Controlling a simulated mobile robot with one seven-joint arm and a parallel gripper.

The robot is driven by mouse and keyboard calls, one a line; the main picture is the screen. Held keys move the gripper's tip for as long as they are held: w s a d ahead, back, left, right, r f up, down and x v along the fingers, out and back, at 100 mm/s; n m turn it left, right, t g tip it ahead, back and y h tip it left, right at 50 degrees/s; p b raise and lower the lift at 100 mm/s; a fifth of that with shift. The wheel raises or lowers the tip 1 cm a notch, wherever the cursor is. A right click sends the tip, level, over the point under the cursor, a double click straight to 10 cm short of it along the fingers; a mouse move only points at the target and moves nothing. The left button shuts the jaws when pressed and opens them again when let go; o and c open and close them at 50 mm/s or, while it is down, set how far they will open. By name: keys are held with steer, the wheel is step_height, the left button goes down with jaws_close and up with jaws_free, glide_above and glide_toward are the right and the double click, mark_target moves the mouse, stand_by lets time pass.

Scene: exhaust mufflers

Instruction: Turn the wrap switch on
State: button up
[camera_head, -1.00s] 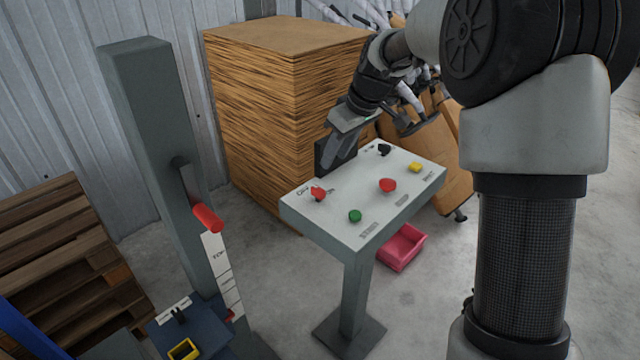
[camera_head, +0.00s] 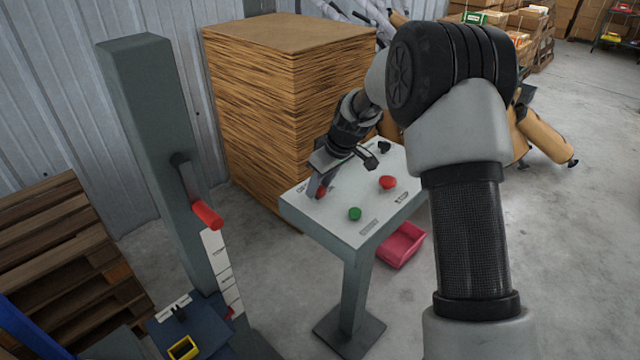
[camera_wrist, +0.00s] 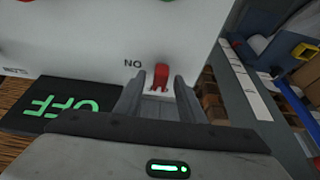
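The red switch (camera_wrist: 161,74) stands on the white top of the control table (camera_head: 335,222), at its left end. Letters reading ON, upside down, are printed beside it in the wrist view. A dark display (camera_wrist: 62,108) next to it shows OFF in green, also upside down. My gripper (camera_wrist: 159,88) is open, with one finger on each side of the switch and white panel visible between them. I cannot tell whether either finger touches it. In the head view my gripper (camera_head: 316,186) partly hides the switch (camera_head: 322,193).
The table also carries a green button (camera_head: 354,214), a red button (camera_head: 388,182) and a black knob (camera_head: 384,147). A post with a red-handled lever (camera_head: 207,217) stands to the left. A cardboard stack (camera_head: 265,110) is behind; a pink bin (camera_head: 402,246) is below.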

jaws_close()
steer(key=m, duration=0.2)
steer(key=m+t+h, duration=0.1)
steer(key=m, duration=0.1)
steer(key=shift+s+a+r, duration=0.1)
steer(key=shift+a, duration=0.1)
steer(key=m+h+p, duration=0.1)
steer(key=m+h, duration=0.1)
steer(key=m, duration=0.2)
steer(key=shift+a+m, duration=0.15)
steer(key=shift+m, duration=0.15)
steer(key=m+h+p, duration=0.1)
steer(key=m, duration=0.3)
steer(key=shift+a+h+p, duration=0.15)
steer(key=shift+h+p, duration=0.15)
steer(key=shift+h, duration=0.1)
steer(key=shift+m+g+h+p, duration=0.25)
steer(key=shift+m+h, duration=0.15)
steer(key=shift+m, duration=0.95)
steer(key=shift+m+g+h+p, duration=0.1)
steer(key=shift+m+g+h, duration=0.25)
steer(key=shift+m, duration=1)
